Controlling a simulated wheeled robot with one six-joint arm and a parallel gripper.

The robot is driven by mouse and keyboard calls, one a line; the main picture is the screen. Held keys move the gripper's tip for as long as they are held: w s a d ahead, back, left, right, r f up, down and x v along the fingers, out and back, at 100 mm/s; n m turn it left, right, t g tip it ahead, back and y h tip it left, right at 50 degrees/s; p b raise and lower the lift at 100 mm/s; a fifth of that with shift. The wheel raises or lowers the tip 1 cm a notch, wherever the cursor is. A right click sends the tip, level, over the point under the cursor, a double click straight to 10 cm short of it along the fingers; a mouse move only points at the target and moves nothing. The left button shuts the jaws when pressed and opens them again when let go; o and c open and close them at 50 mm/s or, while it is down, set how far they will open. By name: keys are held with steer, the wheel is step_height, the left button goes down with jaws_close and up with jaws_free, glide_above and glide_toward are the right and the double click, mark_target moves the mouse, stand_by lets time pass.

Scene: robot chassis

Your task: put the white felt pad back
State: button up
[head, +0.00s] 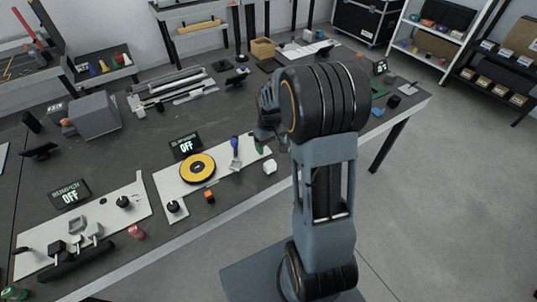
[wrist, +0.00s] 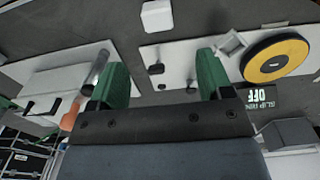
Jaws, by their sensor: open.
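A small white block (head: 269,166), the likeliest white felt pad, lies on the dark table near its front edge, beside a white board (head: 222,178). The block also shows at the top of the wrist view (wrist: 157,15), beyond my fingertips. My gripper (wrist: 162,78) is open, with its two green fingers apart and nothing between them. In the head view my arm hides most of the gripper. The white board holds a yellow disc (head: 197,168) and a blue-handled tool (head: 235,154). The disc also shows at right in the wrist view (wrist: 276,60).
An orange block (head: 209,197) and a red can (head: 137,232) stand near the front edge. A second white board (head: 90,230) with dark fittings lies at left. Dark signs reading OFF (head: 186,147) stand behind the boards. Grey bars (head: 170,82) lie farther back.

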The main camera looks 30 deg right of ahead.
steer(key=s+a+r+t, duration=0.2)
steer(key=s+a+r, duration=0.2)
steer(key=s+r, duration=0.2)
steer(key=s+a+r+m+t, duration=0.1)
steer(key=s+a+r, duration=0.4)
steer(key=s+r, duration=0.2)
steer(key=s, duration=0.2)
steer(key=shift+s+t, duration=0.35)
steer(key=shift+t, duration=0.05)
